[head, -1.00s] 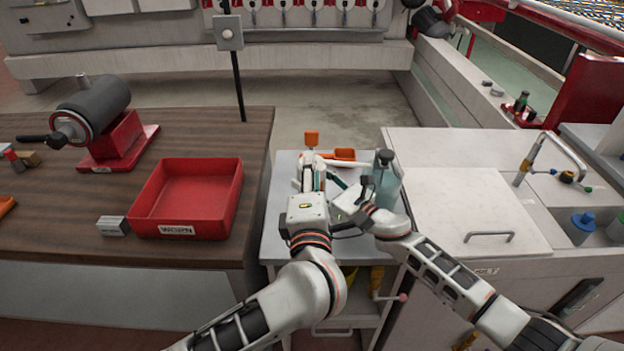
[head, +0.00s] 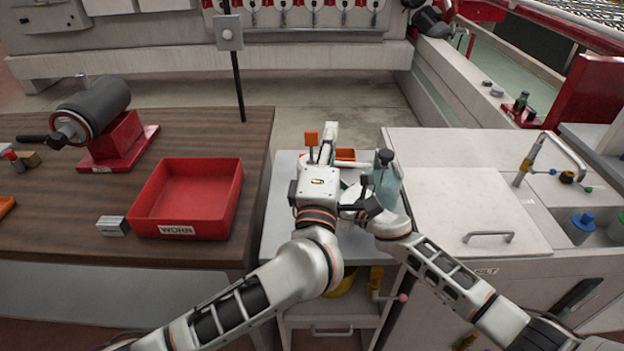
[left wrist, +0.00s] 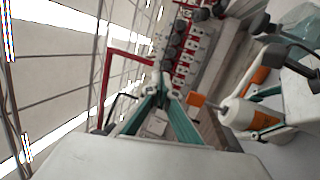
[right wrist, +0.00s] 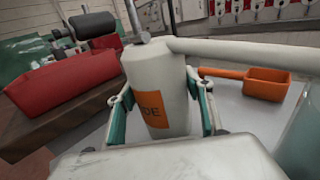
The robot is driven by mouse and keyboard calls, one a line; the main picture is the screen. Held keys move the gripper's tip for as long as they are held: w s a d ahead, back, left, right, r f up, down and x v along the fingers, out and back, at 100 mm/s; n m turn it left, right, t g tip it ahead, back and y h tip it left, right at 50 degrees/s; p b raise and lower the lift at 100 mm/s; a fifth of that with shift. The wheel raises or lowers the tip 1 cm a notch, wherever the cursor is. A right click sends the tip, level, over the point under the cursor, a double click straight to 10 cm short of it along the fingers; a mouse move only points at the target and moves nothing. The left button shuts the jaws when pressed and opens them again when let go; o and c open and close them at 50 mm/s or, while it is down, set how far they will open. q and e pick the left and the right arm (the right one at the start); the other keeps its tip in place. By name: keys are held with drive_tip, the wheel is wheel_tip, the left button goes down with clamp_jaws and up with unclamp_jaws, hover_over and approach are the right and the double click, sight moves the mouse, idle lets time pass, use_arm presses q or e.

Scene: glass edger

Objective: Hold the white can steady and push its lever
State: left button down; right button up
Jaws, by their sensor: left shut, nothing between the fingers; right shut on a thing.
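The white can (right wrist: 158,78), with an orange label, stands upright in the right wrist view between the fingers of my right gripper (right wrist: 160,88), which is shut on it. A grey lever stem (right wrist: 135,18) rises from its top, and a white spout runs to the right. The lever's orange paddle (head: 311,138) shows in the head view, just beyond my left gripper, and in the left wrist view (left wrist: 195,99). My left gripper (left wrist: 165,88) is shut and empty, close beside the paddle; I cannot tell if they touch. In the head view the can's body is mostly hidden behind my left gripper.
The can is on a small grey cart (head: 282,215). An orange scoop (right wrist: 252,82) lies behind it, and a bluish bottle (head: 387,183) stands to its right. A red tray (head: 160,212) is on the wooden bench at left. A white counter (head: 430,150) adjoins at right.

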use_arm(q)
drive_tip(key=d+r+m+g+h, duration=0.3)
drive_tip(key=d+r+m+h, duration=0.65)
drive_tip(key=m+h, duration=0.3)
drive_tip(key=s+d+f+m+g+h, duration=0.3)
drive_tip(key=d+m+g, duration=0.4)
drive_tip(key=m+g, duration=0.75)
drive_tip(key=w+a+f+m+g+y, duration=0.2)
drive_tip(key=w+a+f+y, duration=0.1)
drive_tip(key=a+f+y, duration=0.4)
drive_tip(key=w+a+t+y, duration=0.1)
drive_tip(key=w+a+y, duration=0.2)
drive_tip(key=a, duration=0.4)
drive_tip(key=w+a+t+y, duration=0.1)
drive_tip(key=w+a+y, duration=0.25)
drive_tip(key=a, duration=0.35)
wheel_tip(320, 180, down, 6)
drive_tip(key=shift+d+f, duration=0.2)
drive_tip(key=shift+f, duration=0.05)
